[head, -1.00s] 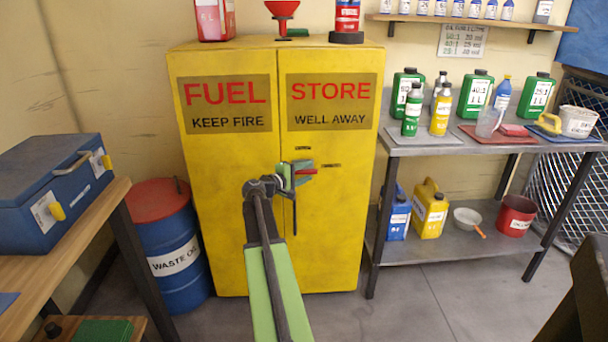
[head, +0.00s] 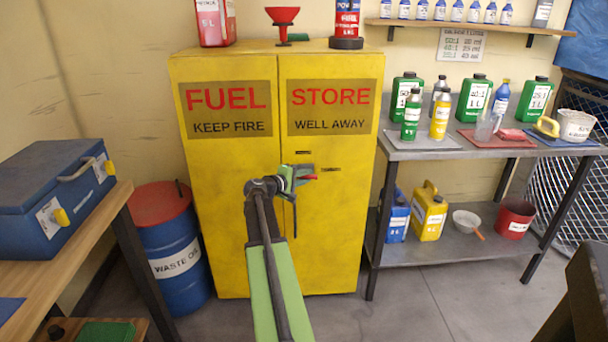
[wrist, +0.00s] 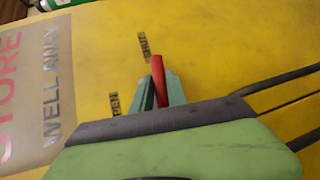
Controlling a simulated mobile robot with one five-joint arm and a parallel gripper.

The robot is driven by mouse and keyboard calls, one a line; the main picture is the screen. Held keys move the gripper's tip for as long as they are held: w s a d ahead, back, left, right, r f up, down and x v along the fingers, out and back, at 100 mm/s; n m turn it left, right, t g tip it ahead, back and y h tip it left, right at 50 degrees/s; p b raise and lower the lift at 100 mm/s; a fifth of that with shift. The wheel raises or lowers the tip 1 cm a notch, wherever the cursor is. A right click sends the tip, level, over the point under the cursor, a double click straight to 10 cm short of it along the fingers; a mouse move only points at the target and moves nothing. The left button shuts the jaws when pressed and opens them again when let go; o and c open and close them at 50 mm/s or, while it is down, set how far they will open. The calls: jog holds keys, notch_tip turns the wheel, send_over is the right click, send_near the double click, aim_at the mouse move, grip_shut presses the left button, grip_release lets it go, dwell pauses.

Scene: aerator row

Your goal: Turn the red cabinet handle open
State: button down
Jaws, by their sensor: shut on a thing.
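The red handle (wrist: 158,80) sits on the yellow cabinet (head: 228,220), on its right door near the middle seam. In the wrist view it lies between the two green fingers of my gripper (wrist: 160,92), which is shut on it. Its free end points toward the "SHUT" mark (wrist: 143,46); the "OPEN" mark (wrist: 115,104) is off to the left there. In the head view the handle lies about level, with only its red tip (head: 310,177) showing to the right of my gripper (head: 297,177). The handle's base is hidden by my gripper.
A blue waste drum (head: 178,255) stands left of the cabinet, beside a wooden bench (head: 88,222) with a blue toolbox (head: 40,210). A grey metal shelf table (head: 425,150) with bottles stands close on the right. The floor (head: 410,300) before the cabinet looks clear.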

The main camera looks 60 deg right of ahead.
jog(key=m+y+p, duration=0.1)
jog(key=p, duration=0.1)
jog(key=t+y+p, duration=0.1)
jog(key=p, duration=0.1)
jog(key=shift+d+r+m, duration=0.15)
jog(key=shift+r+m, duration=0.2)
jog(key=shift+m, duration=0.05)
jog(key=m+t+y+p, duration=0.1)
jog(key=p, duration=0.1)
jog(key=m+t+y+p, duration=0.1)
jog(key=p, duration=0.1)
jog(key=shift+f+t+y+p, duration=0.2)
jog(key=shift+t+y+p, duration=0.1)
jog(key=shift+y+p, duration=0.1)
jog(key=m+t+y+p, duration=0.1)
jog(key=t+y, duration=0.1)
jog(key=shift+f+m+t+p, duration=0.25)
jog(key=shift+m+t+p, duration=0.1)
jog(key=shift+m+t, duration=0.05)
jog(key=shift+w+f+m+t+y, duration=0.1)
jog(key=shift+m+t+y, duration=0.7)
jog(key=shift+t+y, duration=0.3)
jog(key=shift+t, duration=0.3)
jog(key=c, duration=1.3)
grip_release()
jog(key=shift+c, duration=0.2)
